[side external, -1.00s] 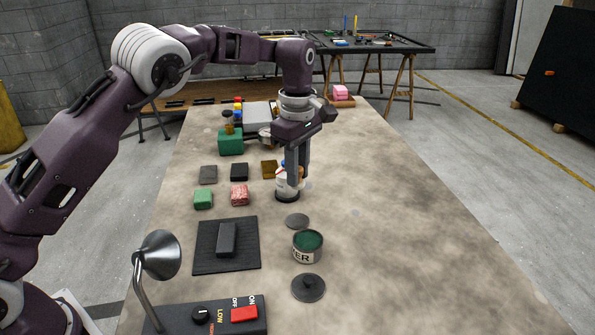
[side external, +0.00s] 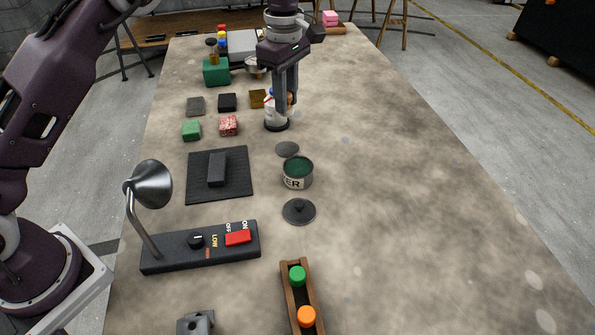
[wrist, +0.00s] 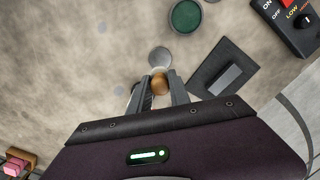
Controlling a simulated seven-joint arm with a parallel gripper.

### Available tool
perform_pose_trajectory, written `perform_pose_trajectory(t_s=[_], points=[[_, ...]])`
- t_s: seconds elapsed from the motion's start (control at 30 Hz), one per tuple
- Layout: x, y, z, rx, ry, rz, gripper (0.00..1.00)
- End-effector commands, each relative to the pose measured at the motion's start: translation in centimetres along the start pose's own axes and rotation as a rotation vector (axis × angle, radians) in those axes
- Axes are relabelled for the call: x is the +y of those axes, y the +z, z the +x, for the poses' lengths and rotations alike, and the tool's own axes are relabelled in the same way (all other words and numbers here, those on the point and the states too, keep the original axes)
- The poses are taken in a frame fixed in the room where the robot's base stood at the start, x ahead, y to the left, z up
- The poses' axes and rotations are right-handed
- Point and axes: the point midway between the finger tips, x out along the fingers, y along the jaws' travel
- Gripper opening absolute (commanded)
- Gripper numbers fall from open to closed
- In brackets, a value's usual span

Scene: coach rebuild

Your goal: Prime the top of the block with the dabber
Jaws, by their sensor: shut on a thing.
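The dark block (side external: 216,169) lies on a black ribbed mat (side external: 240,187); it also shows in the wrist view (wrist: 223,80). My gripper (side external: 286,108) is upright over a white container (side external: 271,117) with a dark base. In the wrist view, its fingers (wrist: 159,88) are shut on a round wooden knob (wrist: 160,83), which looks like the dabber's handle. The dabber's lower end is hidden, so I cannot tell whether it sits in the container. An open tin of green primer (side external: 297,174) stands nearer the camera, apart from my gripper.
A lamp (side external: 150,185) rises from a switch box (side external: 200,247). Small blocks, including a green one (side external: 191,131), lie left of the gripper. The table's right side is clear.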

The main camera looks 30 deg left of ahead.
Motion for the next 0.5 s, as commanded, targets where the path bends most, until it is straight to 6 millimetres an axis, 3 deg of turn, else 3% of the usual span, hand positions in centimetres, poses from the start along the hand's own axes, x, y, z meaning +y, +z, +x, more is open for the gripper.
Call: perform_pose_trajectory(t_s=[0.5], points=[[-0.36, 0.57, -0.07, 0.0, -0.001, 0.002, 0.0]])
